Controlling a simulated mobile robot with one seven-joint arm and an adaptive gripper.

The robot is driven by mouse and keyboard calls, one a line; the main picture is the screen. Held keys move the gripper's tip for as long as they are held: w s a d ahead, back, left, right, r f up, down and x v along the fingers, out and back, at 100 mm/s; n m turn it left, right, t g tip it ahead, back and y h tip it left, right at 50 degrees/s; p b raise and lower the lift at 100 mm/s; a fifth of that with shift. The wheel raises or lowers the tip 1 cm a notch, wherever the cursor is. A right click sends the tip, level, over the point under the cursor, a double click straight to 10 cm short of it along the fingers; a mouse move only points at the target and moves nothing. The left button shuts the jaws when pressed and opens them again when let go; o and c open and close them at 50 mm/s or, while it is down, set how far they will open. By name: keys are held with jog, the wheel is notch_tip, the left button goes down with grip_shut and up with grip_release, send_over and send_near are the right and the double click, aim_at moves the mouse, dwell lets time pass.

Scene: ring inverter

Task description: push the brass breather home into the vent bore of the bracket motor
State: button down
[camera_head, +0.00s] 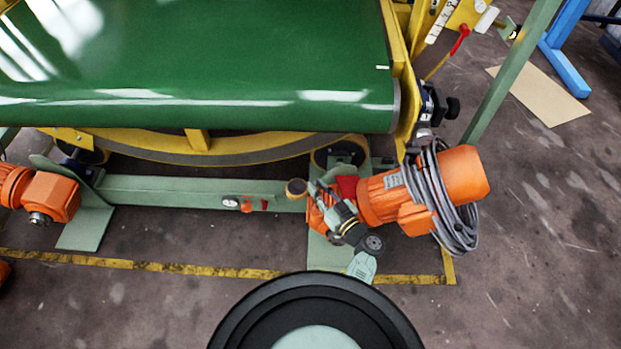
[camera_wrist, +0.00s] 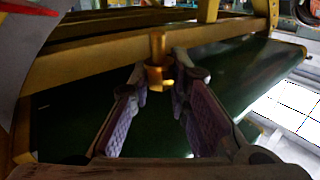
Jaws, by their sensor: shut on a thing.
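The brass breather (camera_wrist: 157,48) stands between the fingertips of my gripper (camera_wrist: 160,80) in the wrist view, with its narrow stem pointing up in the picture and a wider collar below. The two purple-padded fingers are shut on it. In the head view my gripper (camera_head: 324,196) is over the left end of the orange bracket motor (camera_head: 463,173), and the breather cannot be made out clearly there. My wrist hides part of the motor's gear housing. I cannot see the vent bore in either view, nor tell whether the breather touches the motor.
A coil of grey cable (camera_head: 440,200) hangs around the motor. The green conveyor belt (camera_head: 200,50) and its yellow curved frame (camera_head: 235,150) lie behind. A pale green beam (camera_head: 160,190) runs left to another orange motor (camera_head: 52,194). The floor at right is mostly clear.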

jog(key=shift+w, duration=0.1)
dwell(0.3)
jog(key=shift+f+b, duration=1.55)
jog(key=shift+f, duration=1.3)
jog(key=shift+b, duration=1.3)
